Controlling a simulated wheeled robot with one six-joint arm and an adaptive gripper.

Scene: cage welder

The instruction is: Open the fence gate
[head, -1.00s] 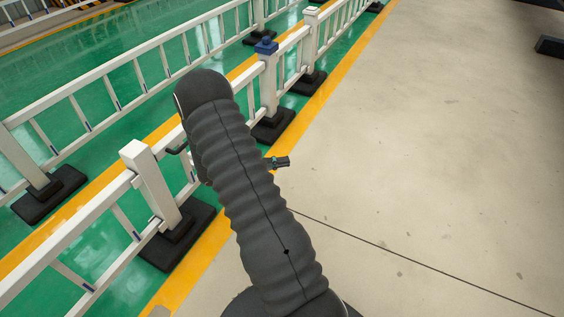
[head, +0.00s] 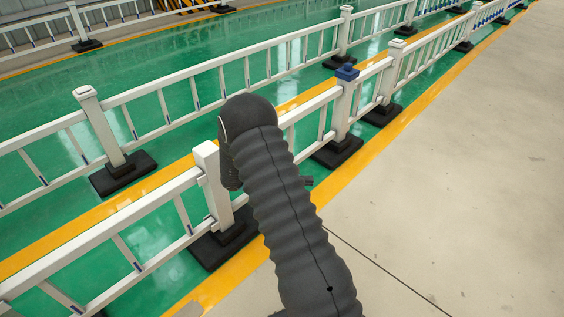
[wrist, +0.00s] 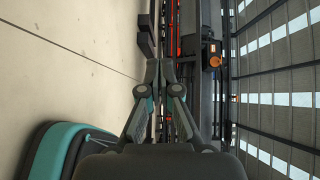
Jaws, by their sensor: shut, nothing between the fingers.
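The near white fence (head: 120,221) runs diagonally up to the right in the head view. A white-capped post (head: 212,180) stands left of my arm, and a blue-capped post (head: 343,110) stands beyond it to the right. My arm hides much of the section between these posts, and I cannot tell which panel is the gate. My gripper (wrist: 160,72) is shut and empty in the wrist view, pointing away from the fence. Only a small dark part of it shows beside the arm in the head view. No fence shows in the wrist view.
A second white fence (head: 180,82) runs behind, across the green floor (head: 160,240). Black post feet (head: 338,152) stick out at floor level. The concrete floor (head: 450,170) on the right is clear. The wrist view shows dark machinery with an orange part (wrist: 214,62).

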